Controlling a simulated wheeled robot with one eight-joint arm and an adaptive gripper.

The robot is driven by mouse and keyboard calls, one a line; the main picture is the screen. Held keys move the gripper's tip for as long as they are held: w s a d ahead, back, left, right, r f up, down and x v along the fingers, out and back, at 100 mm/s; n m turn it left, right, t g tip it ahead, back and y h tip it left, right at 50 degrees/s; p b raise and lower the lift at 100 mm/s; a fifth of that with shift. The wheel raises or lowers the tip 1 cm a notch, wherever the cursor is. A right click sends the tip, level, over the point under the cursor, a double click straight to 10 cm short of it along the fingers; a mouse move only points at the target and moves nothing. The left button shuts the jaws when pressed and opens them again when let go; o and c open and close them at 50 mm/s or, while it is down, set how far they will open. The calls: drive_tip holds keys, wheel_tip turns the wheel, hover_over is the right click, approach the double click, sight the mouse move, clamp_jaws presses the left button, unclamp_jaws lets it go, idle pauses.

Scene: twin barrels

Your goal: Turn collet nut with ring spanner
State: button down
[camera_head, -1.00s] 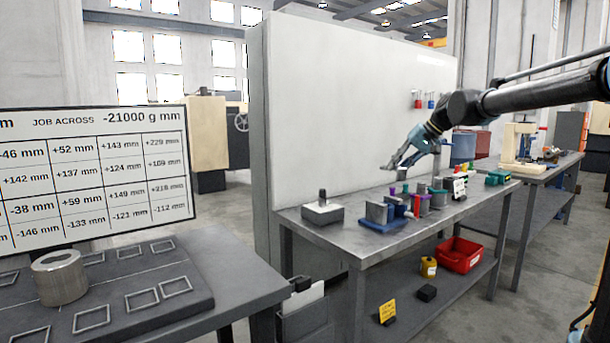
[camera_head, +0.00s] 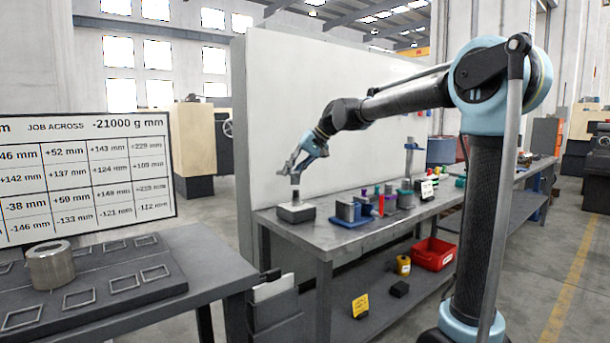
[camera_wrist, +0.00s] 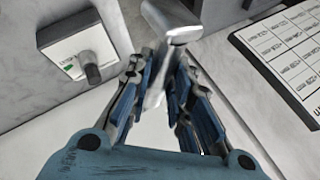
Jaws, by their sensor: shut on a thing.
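My gripper (camera_head: 290,170) is above the left end of the long workbench (camera_head: 345,240). In the wrist view, my gripper (camera_wrist: 160,75) is shut on a bright metal tool (camera_wrist: 180,24) with a broad head and a narrower shank between the fingers. Whether this is the ring spanner cannot be told, as no ring opening shows. Below it is a dark block with a pale top (camera_head: 296,213) and an upright grey post (camera_head: 295,193). The post (camera_wrist: 91,68) is left of the fingers in the wrist view, apparently apart from the tool. I cannot pick out the collet nut with certainty.
Fixtures and coloured pieces (camera_head: 378,206) stand along the bench right of the block. A pale wall panel (camera_head: 330,100) rises behind. At left, a hollow metal cylinder (camera_head: 50,268) stands on a dark plate before a number board (camera_head: 85,175). A red bin (camera_head: 433,254) is on the lower shelf.

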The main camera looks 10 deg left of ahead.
drive_tip(key=shift+m+t, duration=0.3)
drive_tip(key=shift+m, duration=0.1)
drive_tip(key=d, duration=0.3)
drive_tip(key=w+d, duration=0.1)
drive_tip(key=d, duration=0.1)
drive_tip(key=shift+f, duration=0.3)
drive_tip(key=shift+s, duration=0.15)
drive_tip(key=shift+f, duration=2.7)
drive_tip(key=shift+f, duration=1.25)
idle(0.5)
drive_tip(key=shift+w+d+n+g, duration=0.7)
drive_tip(key=shift+d+n, duration=0.3)
